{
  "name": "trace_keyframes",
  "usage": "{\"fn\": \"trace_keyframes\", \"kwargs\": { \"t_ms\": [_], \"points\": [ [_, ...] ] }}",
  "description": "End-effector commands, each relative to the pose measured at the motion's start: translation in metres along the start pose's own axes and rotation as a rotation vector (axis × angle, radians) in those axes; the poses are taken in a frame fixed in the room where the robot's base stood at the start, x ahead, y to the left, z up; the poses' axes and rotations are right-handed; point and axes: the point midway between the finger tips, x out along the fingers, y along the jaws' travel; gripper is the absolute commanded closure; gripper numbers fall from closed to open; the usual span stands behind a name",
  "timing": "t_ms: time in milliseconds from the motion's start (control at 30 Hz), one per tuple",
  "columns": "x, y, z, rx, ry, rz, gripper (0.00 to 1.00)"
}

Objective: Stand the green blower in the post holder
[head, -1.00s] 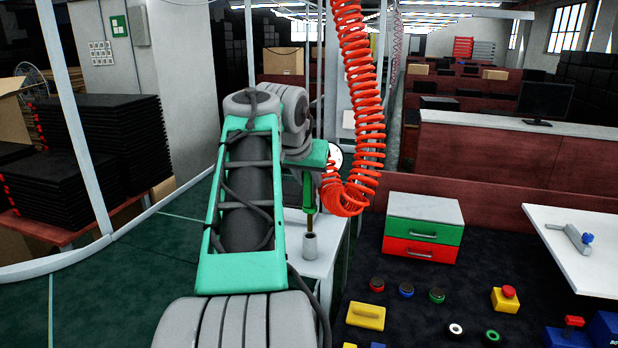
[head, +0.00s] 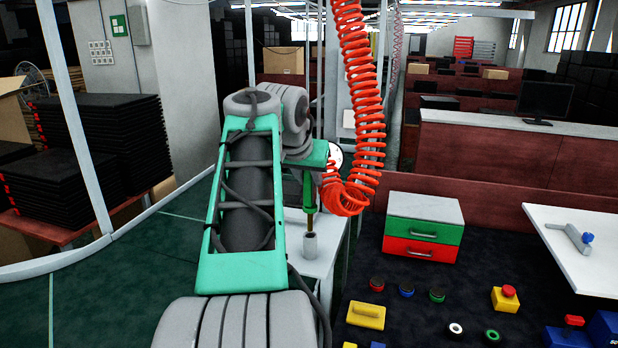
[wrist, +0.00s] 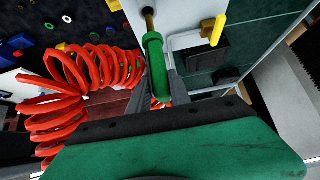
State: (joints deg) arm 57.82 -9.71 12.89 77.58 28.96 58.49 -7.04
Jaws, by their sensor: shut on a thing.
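The green blower (head: 309,194) hangs upright with its brass tube pointing down. It also shows in the wrist view (wrist: 155,68), where its tube runs out at the top edge. My gripper (wrist: 160,82) is shut on the blower's body; in the head view the fingers are mostly hidden behind my arm. The grey post holder (head: 310,248) stands on a small white table, directly under the tube. The tube's lower end meets the holder's top rim in the head view; I cannot tell whether it is inside the opening.
A red coiled hose (head: 357,100) hangs close to my gripper's right. The white table (head: 327,262) is small. To the right, a dark bench holds a green and red drawer box (head: 423,228), several buttons and a yellow handle (head: 366,316).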

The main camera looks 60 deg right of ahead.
Motion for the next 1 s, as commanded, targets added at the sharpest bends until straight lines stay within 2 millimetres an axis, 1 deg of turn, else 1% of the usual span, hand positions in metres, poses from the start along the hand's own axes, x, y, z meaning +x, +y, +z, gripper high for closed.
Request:
{"fn": "trace_keyframes", "kwargs": {
  "t_ms": [1000],
  "points": [
    [0.02,0.0,0.017,0.0,0.001,0.0,1.0]
  ]
}}
